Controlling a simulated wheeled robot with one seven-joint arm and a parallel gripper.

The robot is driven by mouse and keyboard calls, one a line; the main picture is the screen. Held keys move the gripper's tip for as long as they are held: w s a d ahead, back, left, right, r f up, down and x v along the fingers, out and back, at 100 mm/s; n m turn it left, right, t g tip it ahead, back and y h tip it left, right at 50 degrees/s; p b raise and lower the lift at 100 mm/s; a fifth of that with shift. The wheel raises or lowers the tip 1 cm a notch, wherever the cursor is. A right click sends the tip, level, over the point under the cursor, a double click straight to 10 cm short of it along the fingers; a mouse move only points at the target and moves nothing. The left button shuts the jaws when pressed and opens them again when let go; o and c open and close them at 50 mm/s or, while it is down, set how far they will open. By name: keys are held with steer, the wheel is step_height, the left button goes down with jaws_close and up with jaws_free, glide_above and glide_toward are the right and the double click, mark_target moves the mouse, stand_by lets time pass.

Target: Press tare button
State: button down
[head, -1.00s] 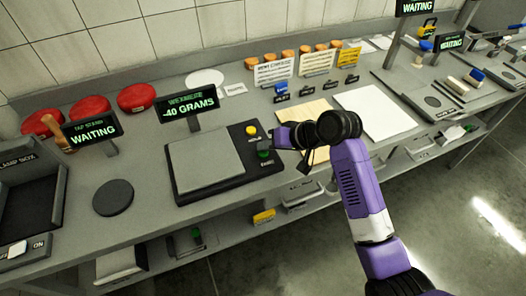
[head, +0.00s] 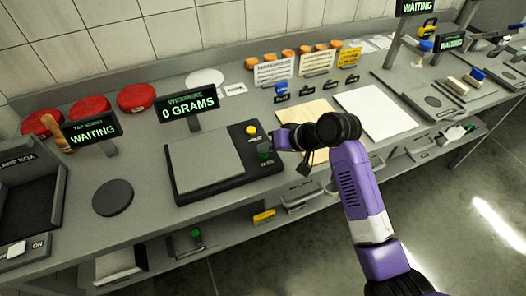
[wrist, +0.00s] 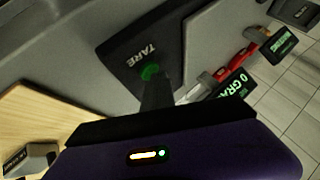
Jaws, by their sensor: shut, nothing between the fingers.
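The scale (head: 207,160) stands on the bench with an empty grey plate. Its display (head: 187,105) reads 0 GRAMS. The green tare button (head: 264,154) sits on the scale's dark right panel, below a yellow button (head: 251,130). In the wrist view the green button (wrist: 150,71) shows beside the word TARE, right at the tip of my gripper (wrist: 155,85). My gripper (head: 276,143) is shut and empty at the tare button's side. I cannot tell whether it touches the button.
A wooden board (head: 304,113) and a white board (head: 375,112) lie right of the scale. Red cheese wheels (head: 136,97) stand at the back left. A dark round pad (head: 113,198) is left of the scale. Small labelled holders (head: 314,89) line the back.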

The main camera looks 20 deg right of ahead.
mark_target(266, 154)
steer(key=shift+r+p, duration=0.8)
steer(key=shift+p, duration=0.1)
step_height(266, 154, up, 5)
steer(key=p, duration=0.5)
stand_by(0.8)
